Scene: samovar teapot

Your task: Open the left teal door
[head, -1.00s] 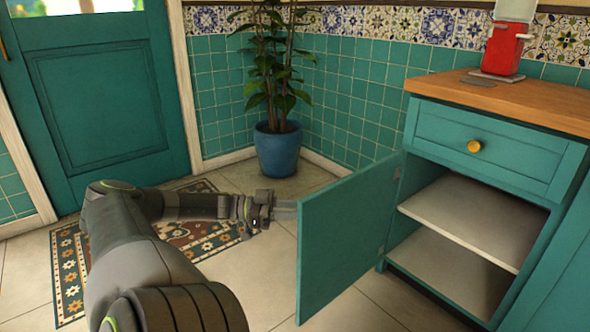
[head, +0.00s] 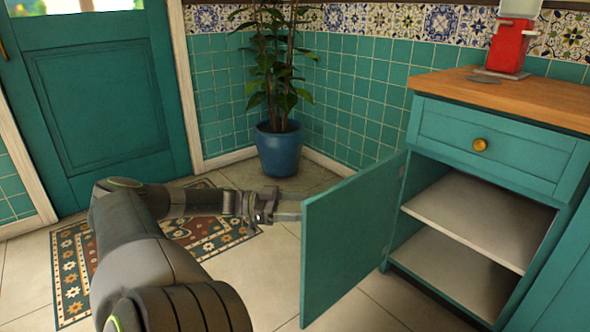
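The left teal door (head: 350,238) of the low cabinet stands swung wide open to the left. Its plain inner face is toward me, and its outer face and any knob there are hidden. My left gripper (head: 290,206) is at the door's free edge, on its far side. Its fingers look spread apart, with their tips partly hidden behind the door, so I cannot tell whether they touch it. My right gripper is not in view.
The open cabinet has a bare white shelf (head: 468,222). Above it is a shut drawer with a brass knob (head: 480,145). A wooden top (head: 520,103) carries a red device (head: 508,48). A potted plant (head: 278,150) stands in the corner. A patterned rug (head: 75,275) lies on the floor.

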